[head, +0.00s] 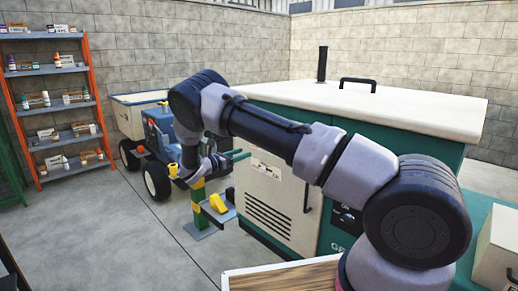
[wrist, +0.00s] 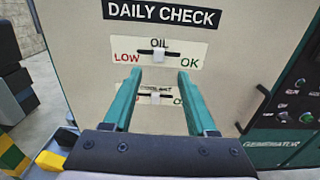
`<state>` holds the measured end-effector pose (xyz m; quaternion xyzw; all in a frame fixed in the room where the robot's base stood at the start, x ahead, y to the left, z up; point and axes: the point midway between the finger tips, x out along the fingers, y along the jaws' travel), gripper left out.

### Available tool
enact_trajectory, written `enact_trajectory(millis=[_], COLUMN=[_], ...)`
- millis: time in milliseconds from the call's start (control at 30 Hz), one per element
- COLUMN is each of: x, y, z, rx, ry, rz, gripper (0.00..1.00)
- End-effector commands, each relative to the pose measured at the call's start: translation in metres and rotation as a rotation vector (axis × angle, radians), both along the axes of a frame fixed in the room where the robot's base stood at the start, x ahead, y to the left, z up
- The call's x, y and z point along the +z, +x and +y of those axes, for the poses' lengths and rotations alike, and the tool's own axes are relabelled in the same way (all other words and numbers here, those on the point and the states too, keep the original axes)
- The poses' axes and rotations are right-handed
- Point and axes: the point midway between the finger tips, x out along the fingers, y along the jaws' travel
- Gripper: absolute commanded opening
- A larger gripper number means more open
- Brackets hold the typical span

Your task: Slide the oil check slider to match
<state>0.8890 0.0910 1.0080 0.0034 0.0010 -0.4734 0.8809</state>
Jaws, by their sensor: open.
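The oil check slider has a white knob (wrist: 158,57) near the middle of its dark slot, between a red LOW on the left and a green OK on the right. It is on the cream panel (wrist: 85,60) under a DAILY CHECK sign (wrist: 161,13). A second slider (wrist: 155,98) sits below it, its label partly hidden by my fingers. My gripper (wrist: 160,76) is open, its teal fingers pointing at the panel just below the oil knob, with nothing held.
The panel is on a green generator cabinet with a white top (head: 375,103). A blue wheeled cart (head: 160,130) and an orange shelf (head: 60,95) stand left.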

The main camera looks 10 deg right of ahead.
Motion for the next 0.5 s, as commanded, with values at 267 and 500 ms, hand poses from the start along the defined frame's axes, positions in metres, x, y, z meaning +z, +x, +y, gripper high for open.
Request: enact_trajectory(millis=[267,500], x=[-0.001,-0.001], y=[0.018,0.043], z=[-0.026,-0.064], rx=[0.002,0.003], ry=[-0.01,-0.007], rz=[0.002,0.001], gripper=[0.57,0.57])
